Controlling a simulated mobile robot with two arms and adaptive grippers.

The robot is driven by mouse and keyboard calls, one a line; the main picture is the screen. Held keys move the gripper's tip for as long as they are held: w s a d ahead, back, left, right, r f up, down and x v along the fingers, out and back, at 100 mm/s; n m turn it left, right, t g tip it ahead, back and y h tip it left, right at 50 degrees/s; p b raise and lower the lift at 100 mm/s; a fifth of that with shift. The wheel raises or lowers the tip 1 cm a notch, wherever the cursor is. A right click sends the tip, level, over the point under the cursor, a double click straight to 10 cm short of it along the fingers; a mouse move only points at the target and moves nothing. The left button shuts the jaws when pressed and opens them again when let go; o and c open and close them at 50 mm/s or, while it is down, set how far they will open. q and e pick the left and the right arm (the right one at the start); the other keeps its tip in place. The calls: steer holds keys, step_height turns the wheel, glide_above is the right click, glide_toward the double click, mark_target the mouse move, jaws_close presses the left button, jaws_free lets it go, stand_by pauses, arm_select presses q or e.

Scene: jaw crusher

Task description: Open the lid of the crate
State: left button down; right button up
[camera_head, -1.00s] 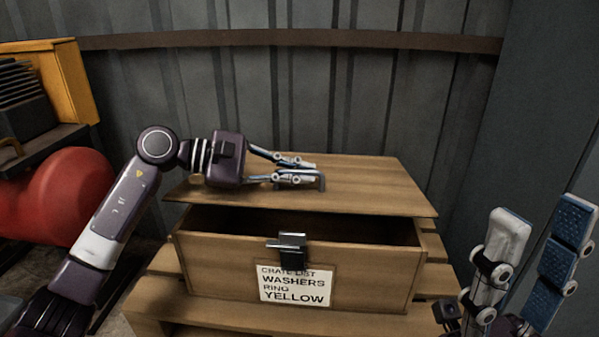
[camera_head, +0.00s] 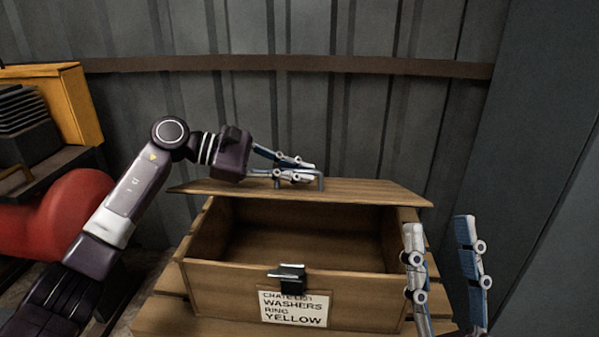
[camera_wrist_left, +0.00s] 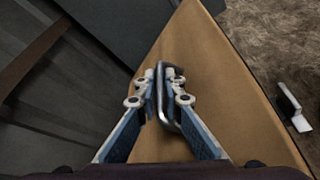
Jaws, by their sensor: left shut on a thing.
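The wooden crate (camera_head: 235,283) has a label reading washers, ring, yellow (camera_head: 293,307) and a metal latch (camera_head: 288,277) on its front. Its lid (camera_head: 375,191) is tilted up at the back, and the dark inside shows below it. A metal handle (camera_head: 321,181) is on the lid. My left gripper (camera_head: 308,171) is shut on the handle. The left wrist view shows its fingers (camera_wrist_left: 160,90) on either side of the handle bar (camera_wrist_left: 170,112). My right gripper (camera_head: 447,262) is open and empty, near the crate's front right corner.
The crate stands on a wooden pallet (camera_head: 160,318). A red rounded machine part (camera_head: 60,215) and a yellow housing (camera_head: 80,105) are at the left. A corrugated metal wall with a brown rail (camera_head: 300,64) is behind, and a grey panel (camera_head: 540,150) is at the right.

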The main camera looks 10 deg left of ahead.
arm_select(q)
steer(key=shift+w+r+p, duration=0.35)
steer(key=shift+r+p, duration=0.15)
steer(key=shift+r, duration=0.3)
steer(key=shift+w+r+n+p, duration=0.45)
steer(key=shift+r+p, duration=0.15)
steer(key=shift+p, duration=0.2)
arm_select(e)
steer(key=w+f+g+h, duration=0.3)
steer(key=w+f+g, duration=0.45)
steer(key=f, duration=0.45)
arm_select(q)
steer(key=shift+w+r+g+p, duration=0.3)
steer(key=shift+w+r+p, duration=0.15)
steer(key=shift+p, duration=0.25)
steer(key=shift+w+r+n+p, duration=0.25)
steer(key=shift+w+r+p, duration=0.05)
steer(key=shift+p, duration=0.15)
steer(key=shift+w, duration=0.1)
arm_select(e)
steer(key=s+d+f+g+h, duration=0.2)
steer(key=f+g, duration=0.5)
steer(key=f, duration=0.7)
steer(key=shift+s+f+m, duration=0.3)
steer(key=shift+s+f, duration=0.05)
steer(key=shift+s, duration=0.15)
steer(key=shift+d, duration=0.1)
steer(key=shift+c, duration=0.3)
